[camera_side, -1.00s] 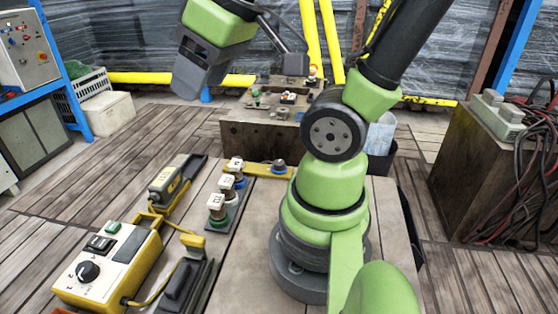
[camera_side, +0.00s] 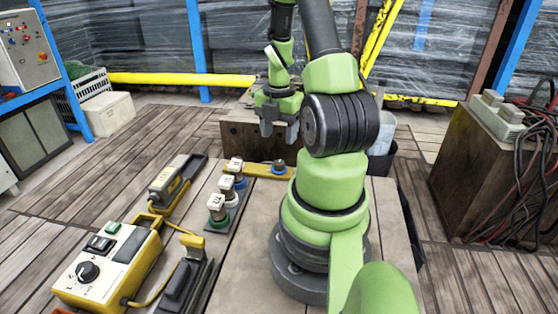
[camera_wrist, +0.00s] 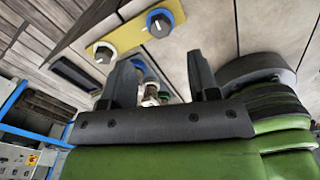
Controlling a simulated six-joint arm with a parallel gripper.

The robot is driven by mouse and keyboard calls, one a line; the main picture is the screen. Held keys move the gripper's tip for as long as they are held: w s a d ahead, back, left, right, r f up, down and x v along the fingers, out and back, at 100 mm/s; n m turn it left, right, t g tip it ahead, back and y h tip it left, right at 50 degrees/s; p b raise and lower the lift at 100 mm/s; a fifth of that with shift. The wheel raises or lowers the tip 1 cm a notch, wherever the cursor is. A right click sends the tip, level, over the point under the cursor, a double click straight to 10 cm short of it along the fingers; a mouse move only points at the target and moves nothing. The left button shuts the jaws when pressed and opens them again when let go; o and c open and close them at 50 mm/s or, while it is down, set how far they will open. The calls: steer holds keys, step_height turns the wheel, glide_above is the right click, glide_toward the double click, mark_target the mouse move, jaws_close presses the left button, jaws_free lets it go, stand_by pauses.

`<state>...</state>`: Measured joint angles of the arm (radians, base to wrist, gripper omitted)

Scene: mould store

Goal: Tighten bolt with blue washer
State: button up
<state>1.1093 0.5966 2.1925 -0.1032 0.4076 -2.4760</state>
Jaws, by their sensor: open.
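A bolt with a blue washer (camera_side: 279,167) sits at the right end of a yellow bar (camera_side: 262,172) on the table. In the wrist view the blue-ringed bolt (camera_wrist: 160,22) is at the top, beyond my fingertips. A second grey round head (camera_wrist: 103,52) sits on the bar's other end there. My gripper (camera_side: 280,132) is open and empty, pointing down, above and apart from the blue-washer bolt. In the wrist view its fingers (camera_wrist: 162,75) are spread wide. White-capped sockets (camera_side: 227,185) stand in a row left of the bar; they show partly between my fingers.
A dark cradle (camera_side: 185,285) lies in front. A brown block (camera_side: 240,140) stands behind the table. A cable-draped cabinet (camera_side: 470,170) is at right.

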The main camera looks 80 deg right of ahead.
mark_target(279, 162)
step_height(279, 162, down, 8)
steer(key=shift+f, duration=0.2)
stand_by(0.3)
